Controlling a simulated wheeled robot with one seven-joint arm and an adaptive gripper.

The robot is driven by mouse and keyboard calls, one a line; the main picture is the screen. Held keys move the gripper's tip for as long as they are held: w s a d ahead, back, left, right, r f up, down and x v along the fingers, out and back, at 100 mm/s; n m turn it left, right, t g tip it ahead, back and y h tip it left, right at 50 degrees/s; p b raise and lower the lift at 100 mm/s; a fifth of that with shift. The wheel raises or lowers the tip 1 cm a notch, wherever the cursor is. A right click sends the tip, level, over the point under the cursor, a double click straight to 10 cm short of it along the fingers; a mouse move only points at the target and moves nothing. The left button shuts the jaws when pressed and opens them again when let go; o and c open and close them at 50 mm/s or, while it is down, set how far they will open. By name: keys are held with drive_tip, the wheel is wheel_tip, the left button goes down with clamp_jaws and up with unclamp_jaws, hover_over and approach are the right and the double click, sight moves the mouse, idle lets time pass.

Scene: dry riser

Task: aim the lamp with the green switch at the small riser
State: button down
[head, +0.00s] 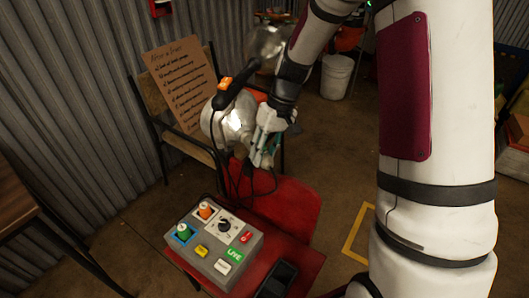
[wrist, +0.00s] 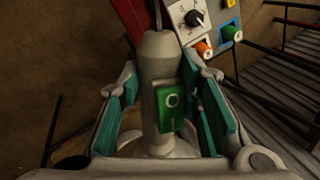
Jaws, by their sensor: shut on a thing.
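The lamp with the green switch (wrist: 170,108) shows in the wrist view as a pale tapered handle, its green rocker facing the camera. My gripper (wrist: 160,75) has its teal-padded fingers on either side of this handle and is shut on it. In the head view my gripper (head: 265,150) is above the back of the red stand, and the held handle is mostly hidden by the fingers. A lamp with an orange switch (head: 225,83) and a dark handle is just left of my gripper. A silver lamp head (head: 234,122) is below it. I cannot pick out the small riser.
A grey control box (head: 213,251) with orange and green knobs sits on the red stand (head: 285,205); cables hang beside it. A chair holds a cardboard notice (head: 182,82) behind left. A white bucket (head: 337,76) is at the back. A wooden table (head: 25,215) is at left.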

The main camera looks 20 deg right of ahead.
drive_tip(key=m, duration=0.1)
drive_tip(key=a+m+t, duration=0.1)
drive_tip(key=m, duration=0.1)
drive_tip(key=shift+s+p, duration=0.1)
drive_tip(key=shift+p, duration=0.25)
drive_tip(key=shift+a+m+t, duration=0.2)
drive_tip(key=shift+a+m, duration=0.05)
drive_tip(key=shift+m, duration=0.6)
drive_tip(key=shift+a+m+t, duration=0.2)
drive_tip(key=shift+a+m, duration=0.05)
drive_tip(key=shift+m, duration=0.6)
drive_tip(key=c, duration=1.2)
unclamp_jaws()
drive_tip(key=shift+a, duration=0.1)
drive_tip(key=v, duration=1.2)
drive_tip(key=shift+a, duration=0.1)
